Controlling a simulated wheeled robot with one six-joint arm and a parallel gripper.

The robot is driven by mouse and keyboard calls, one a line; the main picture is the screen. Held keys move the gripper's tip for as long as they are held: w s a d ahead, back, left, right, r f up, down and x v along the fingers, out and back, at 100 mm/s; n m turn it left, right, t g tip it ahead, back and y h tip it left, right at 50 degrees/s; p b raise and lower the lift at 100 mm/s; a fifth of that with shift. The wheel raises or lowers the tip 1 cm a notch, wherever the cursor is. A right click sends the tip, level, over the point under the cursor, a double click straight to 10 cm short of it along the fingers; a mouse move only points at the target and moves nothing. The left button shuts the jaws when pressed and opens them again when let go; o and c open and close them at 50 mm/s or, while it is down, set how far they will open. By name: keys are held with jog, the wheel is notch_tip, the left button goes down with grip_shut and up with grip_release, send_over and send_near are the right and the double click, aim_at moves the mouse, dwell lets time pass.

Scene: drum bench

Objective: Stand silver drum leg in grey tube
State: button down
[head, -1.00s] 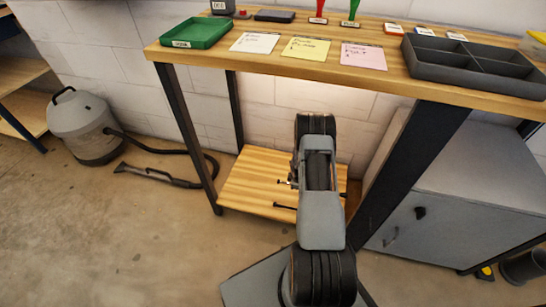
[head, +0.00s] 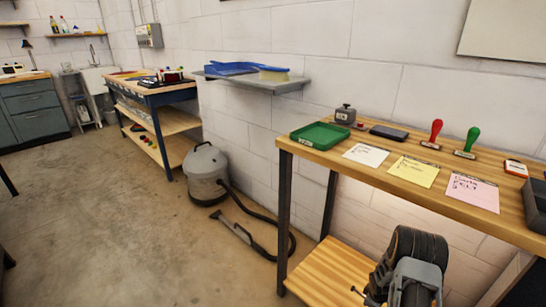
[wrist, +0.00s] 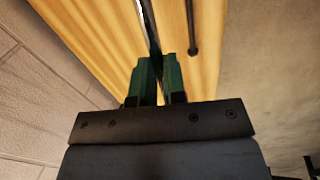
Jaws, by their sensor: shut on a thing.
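In the wrist view, my gripper (wrist: 159,72) has its two green fingers closed on a thin rod, the silver drum leg (wrist: 148,22). The leg runs up out of the picture from between the fingers, with a bright edge and a dark side. The wooden lower shelf (wrist: 95,40) lies behind it. In the head view my arm hides the gripper's fingers. I cannot make out a grey tube in either view.
A dark rod (wrist: 191,25) shows right of the leg. The stamp bench (head: 400,205) holds a green tray (head: 319,135), stamps and note cards. A vacuum cleaner (head: 205,170) and its hose lie on the floor. A blue-framed bench (head: 160,98) stands farther back; open floor lies left.

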jog(key=s+a+r+m+p, duration=0.1)
jog(key=a+r+p, duration=0.6)
jog(key=r, duration=0.7)
jog(key=s+a+r+m+g+p, duration=0.1)
jog(key=a+r+m+p, duration=0.3)
jog(key=a+r+p, duration=0.3)
jog(key=s+a+r+m+p, duration=0.1)
jog(key=a+r+m+p, duration=0.2)
jog(key=a+r+p, duration=0.4)
notch_tip(320, 180, up, 15)
jog(key=p, duration=0.6)
jog(key=shift+a+r+h+p, duration=0.15)
jog(key=shift+a+h+p, duration=0.1)
jog(key=shift+h+p, duration=0.05)
jog(key=shift+s, duration=0.1)
